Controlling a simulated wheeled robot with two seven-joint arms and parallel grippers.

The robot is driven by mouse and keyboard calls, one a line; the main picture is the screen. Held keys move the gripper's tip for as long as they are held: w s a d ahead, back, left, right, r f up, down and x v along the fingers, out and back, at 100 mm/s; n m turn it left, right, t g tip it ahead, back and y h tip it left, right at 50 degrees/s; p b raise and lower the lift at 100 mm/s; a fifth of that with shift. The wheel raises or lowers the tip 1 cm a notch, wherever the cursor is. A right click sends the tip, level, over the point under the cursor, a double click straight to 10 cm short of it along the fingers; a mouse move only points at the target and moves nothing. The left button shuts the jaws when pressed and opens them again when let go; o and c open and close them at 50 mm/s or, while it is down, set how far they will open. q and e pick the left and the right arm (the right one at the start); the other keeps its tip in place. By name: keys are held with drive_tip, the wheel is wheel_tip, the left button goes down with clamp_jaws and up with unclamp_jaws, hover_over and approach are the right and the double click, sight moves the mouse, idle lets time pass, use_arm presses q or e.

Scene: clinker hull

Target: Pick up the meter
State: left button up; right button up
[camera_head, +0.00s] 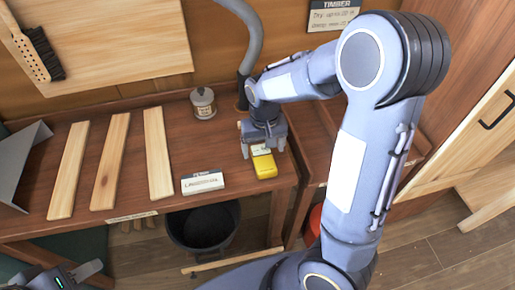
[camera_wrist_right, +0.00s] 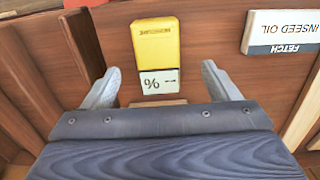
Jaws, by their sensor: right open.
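The yellow meter (camera_head: 265,167) lies on the wooden bench top near its front edge. In the right wrist view the meter (camera_wrist_right: 157,42) shows its yellow body and a pale display with a percent sign. My right gripper (camera_head: 263,151) is open, with its fingers on either side of the meter's display end. In the right wrist view its two fingers (camera_wrist_right: 162,84) stand apart, with gaps between them and the meter. Part of my left gripper (camera_head: 78,276) shows at the bottom left corner, away from the meter; its fingers are not clear.
A white linseed oil card (camera_head: 202,182) stands left of the meter. Three pale boards (camera_head: 158,153) lie further left on the bench (camera_head: 223,133). A lidded jar (camera_head: 203,103) and a grey bent pipe (camera_head: 252,45) are behind. A black bucket (camera_head: 204,238) sits below the front edge.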

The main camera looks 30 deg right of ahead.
sight(264, 161)
drive_tip(key=shift+s+f, duration=0.2)
drive_tip(key=shift+f, duration=0.8)
drive_tip(key=f, duration=0.5)
drive_tip(key=shift+w+d+p, duration=0.2)
drive_tip(key=shift+p, duration=0.2)
drive_tip(key=shift+c, duration=0.4)
drive_tip(key=c, duration=1.1)
drive_tip(key=shift+r, duration=0.1)
